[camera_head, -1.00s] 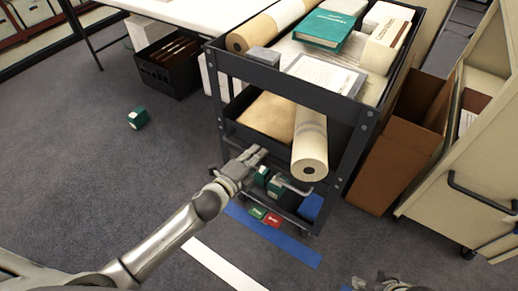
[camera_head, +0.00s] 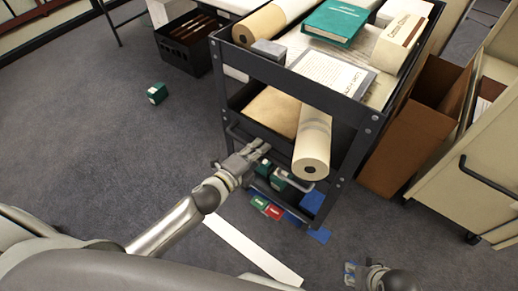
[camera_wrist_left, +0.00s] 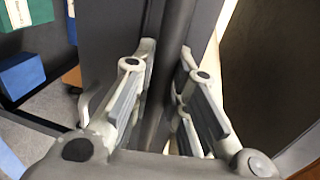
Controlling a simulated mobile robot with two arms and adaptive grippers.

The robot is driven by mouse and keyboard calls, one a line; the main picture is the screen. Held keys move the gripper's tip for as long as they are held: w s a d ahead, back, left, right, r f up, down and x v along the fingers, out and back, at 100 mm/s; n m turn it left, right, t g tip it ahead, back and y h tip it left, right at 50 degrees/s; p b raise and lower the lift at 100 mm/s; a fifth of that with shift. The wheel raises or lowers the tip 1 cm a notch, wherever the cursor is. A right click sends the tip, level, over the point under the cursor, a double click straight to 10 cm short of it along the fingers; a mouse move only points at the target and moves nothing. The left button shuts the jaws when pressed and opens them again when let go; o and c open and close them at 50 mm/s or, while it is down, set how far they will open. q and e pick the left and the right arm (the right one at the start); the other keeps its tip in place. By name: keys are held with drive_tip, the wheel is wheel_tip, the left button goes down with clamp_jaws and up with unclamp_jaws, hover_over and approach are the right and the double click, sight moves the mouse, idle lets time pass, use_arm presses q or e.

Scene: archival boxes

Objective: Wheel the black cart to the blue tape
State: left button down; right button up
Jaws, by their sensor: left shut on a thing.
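The black cart (camera_head: 262,74) stands loaded in the middle of the head view, its near end toward me. My left gripper (camera_head: 262,150) is shut on the dark handle bar of its near end. The bar (camera_wrist_left: 172,75) runs between the fingers in the left wrist view. The blue tape (camera_head: 319,236) lies on the floor; only a short end shows clearly past the cart's near right corner, and the cart hides most of it. My right gripper (camera_head: 363,274) is low at the bottom right, away from the cart; its fingers are too small to judge.
A white strip (camera_head: 252,250) lies on the carpet before the cart. An open brown box (camera_head: 410,150) and a beige cart (camera_head: 440,185) stand close on the right.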

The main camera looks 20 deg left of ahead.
use_arm(q)
drive_tip(key=c, duration=1.4)
unclamp_jaws()
drive_tip(key=v, duration=1.2)
